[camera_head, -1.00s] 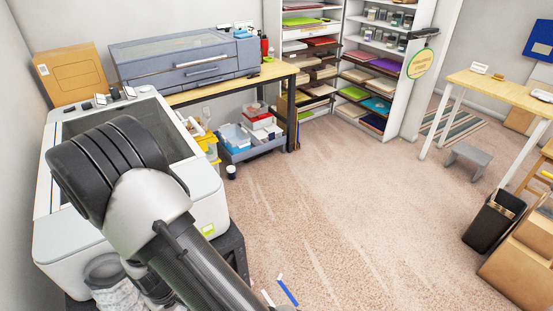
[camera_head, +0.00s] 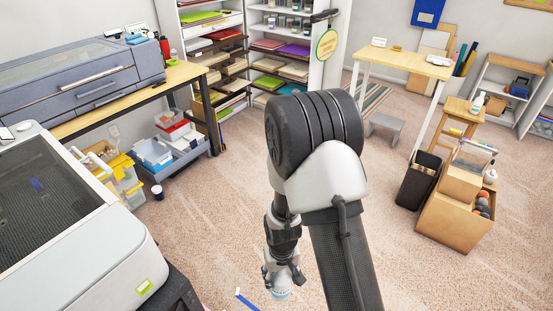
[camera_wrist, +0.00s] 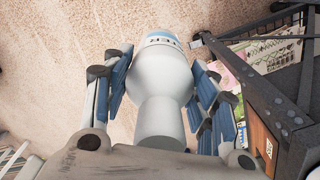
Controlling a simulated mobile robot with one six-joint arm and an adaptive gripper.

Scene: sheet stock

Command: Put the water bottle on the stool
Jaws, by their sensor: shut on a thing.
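A white bottle with a blue band (camera_wrist: 160,85) is between the blue-grey fingers of my gripper (camera_wrist: 162,72) in the wrist view. The fingers close on it from both sides. In the head view, my gripper (camera_head: 282,275) hangs low over the carpet, with the bottle's pale end (camera_head: 281,294) showing below it. A low grey step stool (camera_head: 385,125) sits under the pale table. My gripper is well apart from both stools.
A black bin (camera_head: 418,182) and an open cardboard box (camera_head: 450,222) stand before the wooden stool. The pale table (camera_head: 405,60) is behind. A large white machine (camera_head: 85,240) fills the left.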

